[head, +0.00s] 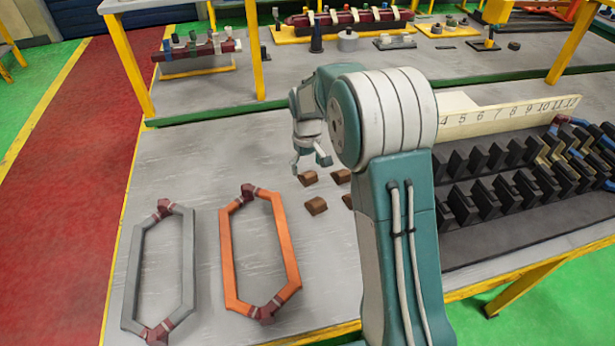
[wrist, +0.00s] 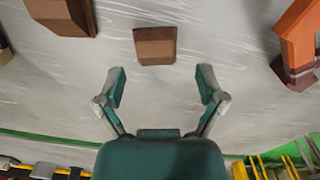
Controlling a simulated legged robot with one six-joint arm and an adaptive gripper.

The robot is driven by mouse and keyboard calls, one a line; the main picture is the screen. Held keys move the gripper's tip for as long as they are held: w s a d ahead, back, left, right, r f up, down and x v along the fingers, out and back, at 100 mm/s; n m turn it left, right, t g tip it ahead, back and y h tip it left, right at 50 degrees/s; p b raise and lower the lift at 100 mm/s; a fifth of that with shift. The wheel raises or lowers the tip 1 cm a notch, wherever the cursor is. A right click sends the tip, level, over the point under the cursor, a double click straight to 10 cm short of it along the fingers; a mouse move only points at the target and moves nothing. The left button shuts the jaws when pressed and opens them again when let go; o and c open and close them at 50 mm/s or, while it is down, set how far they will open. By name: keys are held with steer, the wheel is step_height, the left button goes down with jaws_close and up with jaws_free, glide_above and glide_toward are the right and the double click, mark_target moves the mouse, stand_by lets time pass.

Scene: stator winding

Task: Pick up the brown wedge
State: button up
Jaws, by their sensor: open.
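Several brown wedges lie on the grey bench in the head view: one (head: 307,178) just below my gripper (head: 311,167), one (head: 341,176) to its right, one (head: 316,205) nearer the front, and one (head: 347,200) partly hidden by my arm. In the wrist view, a brown wedge (wrist: 155,45) lies just beyond the spread fingertips, roughly centred between them. A second brown wedge (wrist: 62,15) is cut off at the top left. My gripper (wrist: 161,80) is open and empty, with no wedge between its fingers.
An orange coil (head: 228,262) and a grey coil (head: 188,265) lie left on the bench; the orange one also shows in the wrist view (wrist: 297,40). A rack of black slotted blocks (head: 500,190) with a numbered board (head: 505,118) stands right. A raised shelf (head: 370,62) runs behind.

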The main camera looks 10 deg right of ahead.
mark_target(308, 173)
step_height(308, 173, down, 3)
steer(key=shift+r, duration=0.1)
steer(key=shift+d+f, duration=0.1)
steer(key=shift+f, duration=0.2)
steer(key=shift+d, duration=0.25)
steer(key=c, duration=1.1)
steer(key=shift+a, duration=0.2)
jaws_close()
